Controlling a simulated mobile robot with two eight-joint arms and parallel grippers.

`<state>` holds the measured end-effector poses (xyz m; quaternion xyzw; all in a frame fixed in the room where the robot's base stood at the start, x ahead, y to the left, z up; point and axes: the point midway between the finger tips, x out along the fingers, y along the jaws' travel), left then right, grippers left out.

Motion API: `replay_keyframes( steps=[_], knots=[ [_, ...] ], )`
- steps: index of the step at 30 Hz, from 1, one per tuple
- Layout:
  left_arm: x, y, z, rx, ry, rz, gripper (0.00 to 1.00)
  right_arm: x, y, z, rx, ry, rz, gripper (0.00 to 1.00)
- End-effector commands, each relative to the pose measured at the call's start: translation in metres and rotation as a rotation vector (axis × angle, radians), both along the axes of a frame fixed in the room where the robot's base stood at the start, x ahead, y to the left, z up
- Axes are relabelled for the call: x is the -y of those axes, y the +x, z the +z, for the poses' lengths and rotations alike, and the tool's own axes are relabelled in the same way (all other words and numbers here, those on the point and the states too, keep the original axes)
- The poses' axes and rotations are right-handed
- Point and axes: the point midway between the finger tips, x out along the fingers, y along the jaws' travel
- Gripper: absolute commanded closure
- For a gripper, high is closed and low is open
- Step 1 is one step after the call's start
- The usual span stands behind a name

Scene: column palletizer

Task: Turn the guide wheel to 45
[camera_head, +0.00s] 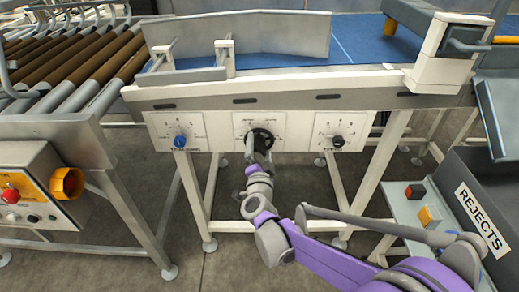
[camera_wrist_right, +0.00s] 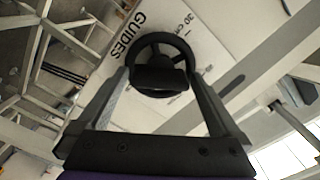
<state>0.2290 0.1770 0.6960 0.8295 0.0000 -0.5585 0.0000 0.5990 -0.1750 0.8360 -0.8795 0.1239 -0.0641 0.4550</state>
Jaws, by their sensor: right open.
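The guide wheel (camera_head: 264,137) is a dark handwheel on the middle white panel of the conveyor's front. In the right wrist view the wheel (camera_wrist_right: 184,47) shows its rim and spokes, beside the printed word GUIDES and a "30 cm" mark. My right gripper (camera_head: 258,156) is at the wheel and hides its lower part in the head view. In the wrist view its two fingers (camera_wrist_right: 160,82) are apart, one on each side of the wheel. A dark block between them covers the wheel's middle. I cannot tell whether the fingers touch the rim. The wheel's pointer reading is not legible. My left gripper is out of view.
A blue knob (camera_head: 180,141) on the left panel and a black knob (camera_head: 338,141) on the right panel flank the wheel. A control box (camera_head: 38,187) stands left. A REJECTS bin (camera_head: 481,217) and a button panel (camera_head: 407,207) are right. Conveyor legs stand below.

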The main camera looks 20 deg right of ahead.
Motion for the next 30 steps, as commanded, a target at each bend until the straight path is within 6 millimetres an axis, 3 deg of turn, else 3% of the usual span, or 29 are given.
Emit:
replay_keyframes(
  steps=[5,17,30],
  knots=[
    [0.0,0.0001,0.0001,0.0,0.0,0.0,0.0,0.0,-0.0002,0.0001,0.0,0.0,0.0,0.02],
    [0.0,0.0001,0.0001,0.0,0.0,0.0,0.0,-0.0001,-0.0005,0.0,0.0,0.0,0.0,0.73],
    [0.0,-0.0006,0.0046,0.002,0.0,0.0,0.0,-0.0002,-0.001,0.0003,0.029,0.102,0.0,0.73]
  ],
)
